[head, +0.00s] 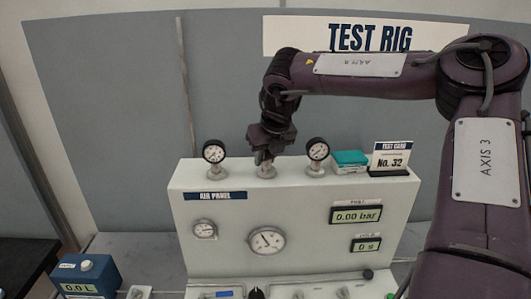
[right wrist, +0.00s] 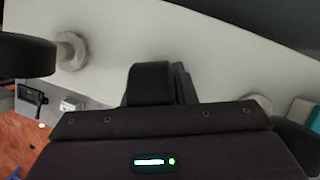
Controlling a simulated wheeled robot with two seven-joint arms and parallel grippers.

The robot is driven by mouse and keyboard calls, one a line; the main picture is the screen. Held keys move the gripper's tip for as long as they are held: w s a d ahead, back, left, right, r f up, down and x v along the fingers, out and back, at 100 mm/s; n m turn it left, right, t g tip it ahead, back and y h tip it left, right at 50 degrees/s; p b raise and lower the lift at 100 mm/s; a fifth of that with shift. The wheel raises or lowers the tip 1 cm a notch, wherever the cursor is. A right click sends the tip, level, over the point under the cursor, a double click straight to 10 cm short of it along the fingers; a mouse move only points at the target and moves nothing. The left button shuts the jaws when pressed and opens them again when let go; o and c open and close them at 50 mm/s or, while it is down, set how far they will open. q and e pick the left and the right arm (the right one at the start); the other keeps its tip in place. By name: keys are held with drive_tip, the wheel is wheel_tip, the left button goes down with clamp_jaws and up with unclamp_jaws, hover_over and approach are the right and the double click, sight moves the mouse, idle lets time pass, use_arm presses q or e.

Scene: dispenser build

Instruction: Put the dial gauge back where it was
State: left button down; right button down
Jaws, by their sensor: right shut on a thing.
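My right gripper (head: 266,153) points down over the middle fitting (head: 266,172) on top of the white air panel (head: 309,198). It is shut on the dial gauge, which is mostly hidden by the fingers in the head view. In the right wrist view a dark rounded body (right wrist: 150,82), seemingly this gauge, shows in front of the gripper. I cannot tell whether its stem is seated in the fitting or only just above it. My left gripper is not in view.
Dial gauges stand on the panel top to the left (head: 214,151) and right (head: 318,149) of the gripper. A teal box (head: 350,158) and a test card (head: 391,158) are farther right. A blue device (head: 88,276) stands at lower left.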

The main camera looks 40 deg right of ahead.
drive_tip(key=c, duration=1.2)
unclamp_jaws()
drive_tip(key=shift+f, duration=0.1)
drive_tip(key=shift+r, duration=0.25)
drive_tip(key=shift+s+r+b, duration=0.15)
drive_tip(key=shift+r+b, duration=0.1)
drive_tip(key=shift+b, duration=0.1)
drive_tip(key=b+v, duration=0.3)
drive_tip(key=v, duration=0.8)
drive_tip(key=shift+s+a+r, duration=0.1)
drive_tip(key=shift+s, duration=0.05)
